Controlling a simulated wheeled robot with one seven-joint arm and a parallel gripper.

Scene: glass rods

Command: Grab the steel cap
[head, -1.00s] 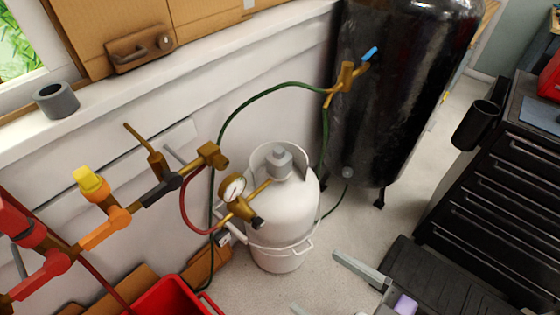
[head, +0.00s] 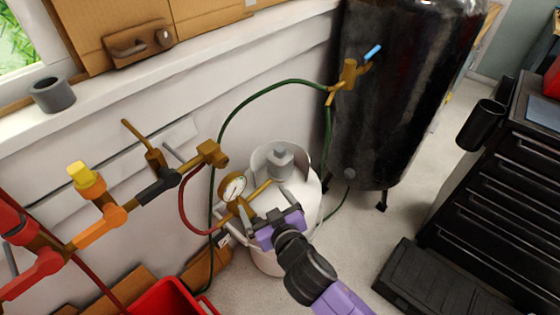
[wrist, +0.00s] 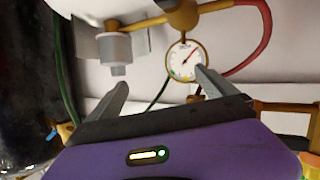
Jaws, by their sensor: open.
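The steel cap appears to be the grey blocky fitting (head: 281,159) on top of the white gas tank (head: 303,190). In the wrist view it is a grey cylinder with a narrower end (wrist: 116,48), at upper left, joined to a brass pipe. My gripper (head: 268,213) is open and empty, in front of the tank and nearer the camera than the cap. In the wrist view my gripper's two grey fingers (wrist: 161,77) are spread apart; the left fingertip appears just below the cap's narrow end, with contact unclear. The cap is not between the fingers.
A pressure gauge (head: 233,187) on brass piping sits left of my gripper and shows near the right fingertip in the wrist view. A green hose (head: 262,94) arches behind the tank. A red hose (head: 184,205) hangs at left. A black cylinder (head: 395,100) stands behind.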

